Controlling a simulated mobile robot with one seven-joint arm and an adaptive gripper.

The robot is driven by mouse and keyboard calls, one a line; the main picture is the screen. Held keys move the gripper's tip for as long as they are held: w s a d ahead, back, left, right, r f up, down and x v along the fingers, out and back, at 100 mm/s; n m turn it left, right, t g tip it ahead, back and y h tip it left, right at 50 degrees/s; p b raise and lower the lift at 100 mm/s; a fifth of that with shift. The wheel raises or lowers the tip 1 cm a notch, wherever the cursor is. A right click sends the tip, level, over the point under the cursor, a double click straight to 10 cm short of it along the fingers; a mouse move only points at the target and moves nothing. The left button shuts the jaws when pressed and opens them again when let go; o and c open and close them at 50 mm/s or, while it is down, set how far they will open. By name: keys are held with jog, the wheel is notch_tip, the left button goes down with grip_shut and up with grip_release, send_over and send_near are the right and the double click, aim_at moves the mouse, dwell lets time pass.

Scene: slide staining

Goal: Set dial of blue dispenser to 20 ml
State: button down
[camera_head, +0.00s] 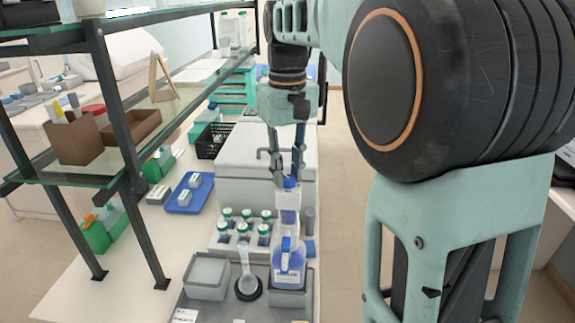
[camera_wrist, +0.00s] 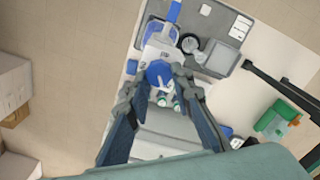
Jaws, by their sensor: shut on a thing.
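The blue dispenser (camera_head: 288,264) stands upright in a grey tray at the front of the bench, a clear bottle with blue contents and a tall pump head. Its round blue top (camera_wrist: 159,74) shows between my fingertips in the wrist view. My gripper (camera_head: 287,179) comes down from above and is shut on this blue top part. In the head view the fingers partly hide the top. The dial scale and its setting are too small to read in either view.
Several green-capped bottles (camera_head: 245,224) stand just behind the dispenser. A grey open box (camera_head: 207,277) and a small round dish (camera_head: 248,288) are to its left. A white block (camera_head: 240,180) lies behind. A glass shelf with dark posts (camera_head: 129,150) borders the left side.

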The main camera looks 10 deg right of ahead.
aim_at(287, 177)
jog(key=shift+n, duration=0.8)
jog(key=c, duration=1.7)
grip_release()
jog(key=shift+r, duration=0.1)
notch_tip(287, 177, up, 12)
jog(key=shift+f, duration=0.1)
